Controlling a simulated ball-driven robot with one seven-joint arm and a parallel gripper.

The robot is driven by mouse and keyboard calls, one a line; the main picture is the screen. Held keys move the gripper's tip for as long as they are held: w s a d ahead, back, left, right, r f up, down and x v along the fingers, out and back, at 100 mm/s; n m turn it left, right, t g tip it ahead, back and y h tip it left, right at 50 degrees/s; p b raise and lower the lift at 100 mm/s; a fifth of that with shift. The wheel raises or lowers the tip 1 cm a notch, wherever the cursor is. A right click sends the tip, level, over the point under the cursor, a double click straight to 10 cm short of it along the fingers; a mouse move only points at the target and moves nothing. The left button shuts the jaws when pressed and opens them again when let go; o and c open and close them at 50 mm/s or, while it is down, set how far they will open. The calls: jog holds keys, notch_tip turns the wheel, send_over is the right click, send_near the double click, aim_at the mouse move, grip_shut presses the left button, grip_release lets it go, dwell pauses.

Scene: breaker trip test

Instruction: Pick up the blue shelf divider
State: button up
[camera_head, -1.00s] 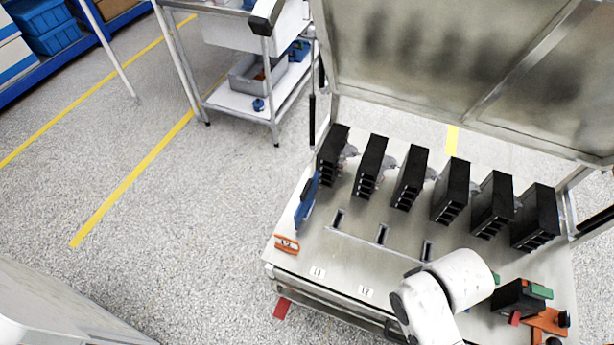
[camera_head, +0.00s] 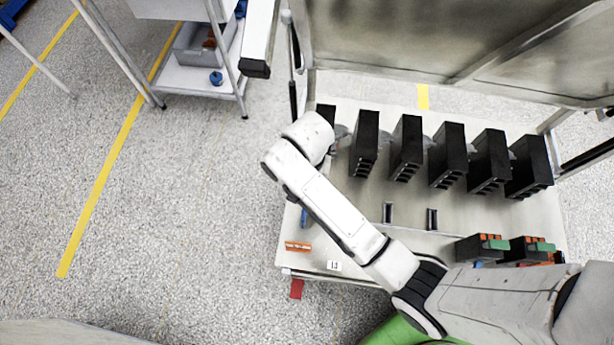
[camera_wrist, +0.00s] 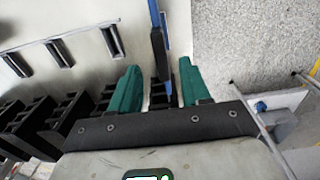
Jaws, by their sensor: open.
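The blue shelf divider is a thin blue strip (camera_wrist: 157,40) in the wrist view, seen nearly edge-on near the panel's edge. In the head view only a small blue part (camera_head: 304,217) shows at the panel's left edge; my arm hides the rest. My gripper (camera_wrist: 160,78) has green fingers and is open. The divider's near end appears in the gap between the two fingers, with space on both sides. I cannot tell how deep it sits between them. My wrist covers the gripper in the head view.
A row of black breakers (camera_head: 405,147) stands along the back of the metal panel (camera_head: 350,225). Two breakers with green and orange parts (camera_head: 487,247) sit at the front right. An orange tag (camera_head: 298,246) lies at the front left. A cart (camera_head: 190,80) stands beyond the open floor.

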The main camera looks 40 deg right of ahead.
jog(key=shift+a+f, duration=0.15)
jog(key=shift+f, duration=3.2)
jog(key=shift+c, duration=0.3)
grip_shut()
